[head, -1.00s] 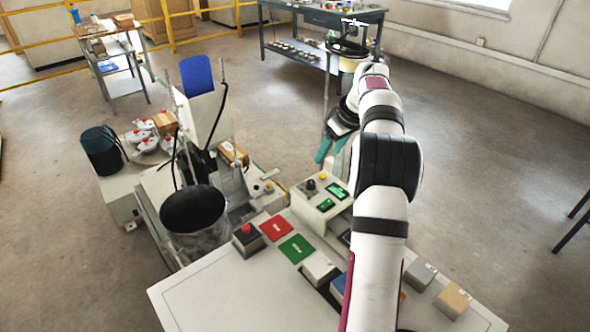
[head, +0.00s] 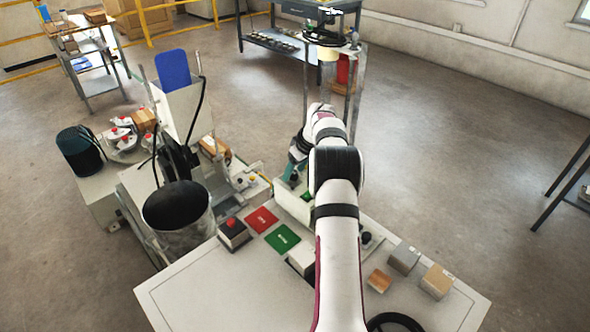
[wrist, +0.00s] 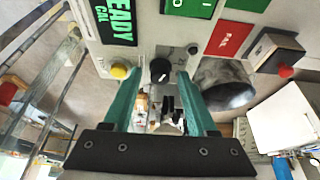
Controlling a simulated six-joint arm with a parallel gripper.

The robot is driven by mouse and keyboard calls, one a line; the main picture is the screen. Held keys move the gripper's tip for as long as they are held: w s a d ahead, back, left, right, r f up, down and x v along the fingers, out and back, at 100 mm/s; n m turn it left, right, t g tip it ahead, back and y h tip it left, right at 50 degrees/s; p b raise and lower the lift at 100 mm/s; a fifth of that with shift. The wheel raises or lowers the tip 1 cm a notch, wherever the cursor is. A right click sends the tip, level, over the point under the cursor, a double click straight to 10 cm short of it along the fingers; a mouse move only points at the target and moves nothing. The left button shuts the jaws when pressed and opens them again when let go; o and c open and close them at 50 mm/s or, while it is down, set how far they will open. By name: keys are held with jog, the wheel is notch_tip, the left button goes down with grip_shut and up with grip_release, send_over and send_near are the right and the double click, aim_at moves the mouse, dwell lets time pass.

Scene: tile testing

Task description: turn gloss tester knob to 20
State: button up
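The gloss tester (head: 292,205) stands on the white bench, largely hidden behind my arm in the head view. In the wrist view its black knob (wrist: 160,70) has a pale pointer mark and sits beside a yellow button (wrist: 119,71). A lit green display (wrist: 115,20) reads "READY CAL". My gripper (wrist: 160,73) is open, its teal fingertips on either side of the knob with gaps showing. I cannot tell how far the tips are from the panel. In the head view my gripper (head: 291,172) is partly covered by the arm; the knob is hidden there.
A red pad (head: 261,219) and a green pad (head: 282,238) lie left of the tester, near a black box with a red button (head: 233,230). A dark bucket (head: 177,208) stands further left. Sample blocks (head: 404,258) lie right of my arm.

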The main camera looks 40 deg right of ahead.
grip_shut()
jog(key=m+h, duration=0.1)
jog(key=m, duration=0.3)
jog(key=shift+a+h, duration=0.15)
jog(key=shift+h, duration=0.25)
jog(key=m+g+h, duration=0.1)
jog(key=m, duration=0.3)
jog(key=shift+w, duration=0.1)
jog(key=shift+m, duration=0.5)
jog(key=shift+o, duration=1)
grip_release()
